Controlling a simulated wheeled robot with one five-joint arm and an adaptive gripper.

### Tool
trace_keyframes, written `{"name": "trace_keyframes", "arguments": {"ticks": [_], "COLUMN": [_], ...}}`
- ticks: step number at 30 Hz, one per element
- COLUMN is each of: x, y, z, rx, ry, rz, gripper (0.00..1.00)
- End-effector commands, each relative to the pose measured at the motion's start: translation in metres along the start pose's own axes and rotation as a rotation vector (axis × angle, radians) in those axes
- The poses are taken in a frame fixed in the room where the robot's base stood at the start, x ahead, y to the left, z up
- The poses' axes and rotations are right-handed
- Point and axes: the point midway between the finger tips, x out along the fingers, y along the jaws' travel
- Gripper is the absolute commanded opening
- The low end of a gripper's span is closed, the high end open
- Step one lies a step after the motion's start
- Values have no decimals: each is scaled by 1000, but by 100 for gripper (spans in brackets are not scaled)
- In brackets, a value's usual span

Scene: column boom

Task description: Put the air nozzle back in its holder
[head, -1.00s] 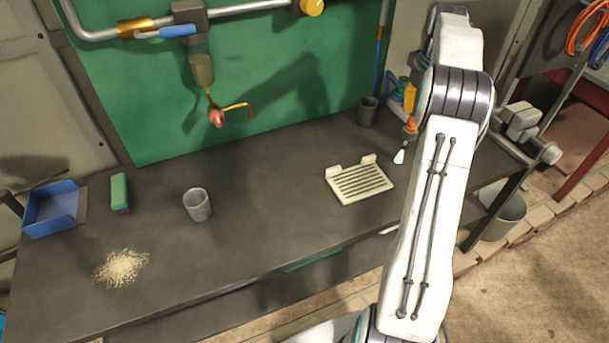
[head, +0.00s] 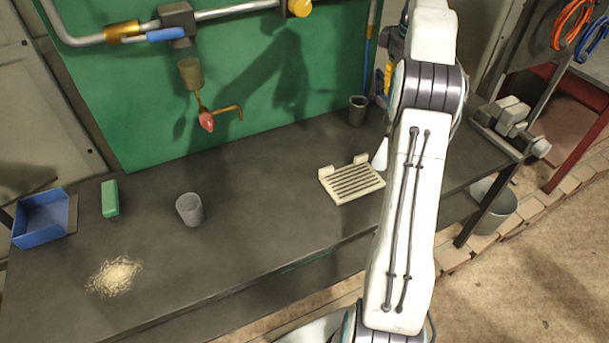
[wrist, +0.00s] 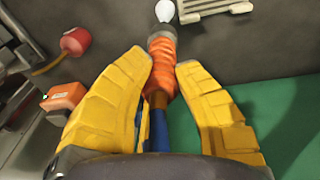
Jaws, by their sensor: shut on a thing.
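In the wrist view the yellow fingers of my gripper (wrist: 178,105) are closed around a ribbed orange handle with a white conical tip (wrist: 164,56), which looks like the air nozzle. The tip points away from my gripper, and something blue lies behind the handle between the fingers. In the head view the white tip of the nozzle (head: 380,154) shows just left of my arm, close to the slatted tray. My arm hides the rest of the nozzle and most of my gripper. I cannot tell which thing is its holder; a dark grey cup (head: 357,112) stands near the back.
A slatted cream tray (head: 340,190), a grey cup (head: 190,211), a green brush (head: 110,200), a blue bin (head: 42,222) and pale crumbs (head: 115,276) are on the bench. The bench middle is clear.

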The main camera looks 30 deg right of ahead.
Motion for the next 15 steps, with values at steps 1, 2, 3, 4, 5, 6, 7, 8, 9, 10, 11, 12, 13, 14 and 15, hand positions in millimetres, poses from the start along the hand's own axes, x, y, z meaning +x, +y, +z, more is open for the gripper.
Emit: {"name": "trace_keyframes", "arguments": {"ticks": [1, 2, 3, 4, 5, 6, 7, 8, 9, 10, 11, 12, 13, 14, 15], "x": [-1, -1, -1, -1, -1, -1, -1, 0, 0, -1, 0, 0, 0, 0, 0], "y": [-2, -3, -4, -6, -7, -9, -10, -11, -13, -14, -15, -16, -17, -17, -17], "z": [2, 3, 5, 7, 8, 11, 12, 14, 16, 18, 19, 20, 21, 21, 20], "rx": [-15, -25, -36, -51, -65, -81, -98, -114, -136, -154, -170, -193, -207, -220, -233], "ry": [-1, -1, -3, -4, -6, -7, -9, -10, -12, -13, -15, -17, -19, -20, -21], "rz": [-1, -1, -3, -4, -5, -6, -8, -10, -11, -12, -15, -17, -19, -20, -22], "gripper": [0, 0, 0, 0, 0, 0, 0, 0, 0, 0, 0, 0, 0, 0, 0]}}
